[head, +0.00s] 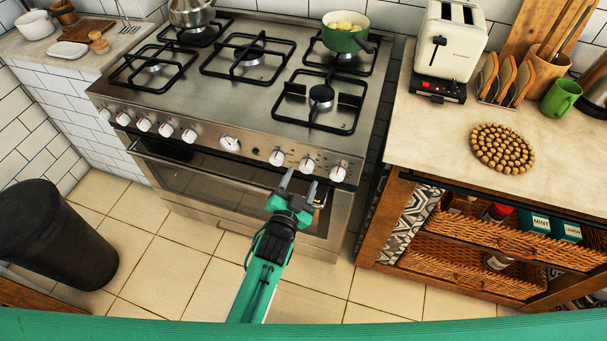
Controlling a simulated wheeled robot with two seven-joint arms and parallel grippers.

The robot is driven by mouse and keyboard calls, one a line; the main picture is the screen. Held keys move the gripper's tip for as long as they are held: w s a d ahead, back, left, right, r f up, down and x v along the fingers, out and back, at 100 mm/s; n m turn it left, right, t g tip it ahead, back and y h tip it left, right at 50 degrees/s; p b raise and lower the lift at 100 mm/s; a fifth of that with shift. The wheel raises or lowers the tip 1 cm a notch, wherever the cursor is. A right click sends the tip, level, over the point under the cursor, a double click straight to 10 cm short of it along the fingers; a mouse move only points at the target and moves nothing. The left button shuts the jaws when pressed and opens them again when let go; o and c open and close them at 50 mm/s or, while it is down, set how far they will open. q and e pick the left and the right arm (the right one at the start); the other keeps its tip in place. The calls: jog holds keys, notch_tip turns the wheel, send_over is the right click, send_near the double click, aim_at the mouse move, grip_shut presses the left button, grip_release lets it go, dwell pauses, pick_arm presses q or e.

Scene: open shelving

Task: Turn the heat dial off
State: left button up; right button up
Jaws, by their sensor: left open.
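The stove (180,95) has a steel front panel with a row of several white knobs and a larger round dial (230,144) near its middle. Three white knobs sit to the right of it: one (277,158), a middle one (307,165) and a right one (338,174). Which of them is the heat dial I cannot tell. My left gripper (299,184) is open and empty, its fingertips just below the middle knob in the picture. Whether it touches the panel is unclear. My right gripper is not in view.
A green pot (345,42) stands on the back right burner and a metal kettle (191,13) at the back left. The oven handle (220,172) runs below the knobs. A black bin (52,235) stands left; a wooden counter unit (440,135) stands right.

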pick_arm(q)
jog(key=v, duration=1)
jog(key=shift+s, duration=0.3)
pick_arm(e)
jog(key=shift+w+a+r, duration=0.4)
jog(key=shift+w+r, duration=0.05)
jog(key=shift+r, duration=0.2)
pick_arm(q)
jog(key=shift+a, duration=0.1)
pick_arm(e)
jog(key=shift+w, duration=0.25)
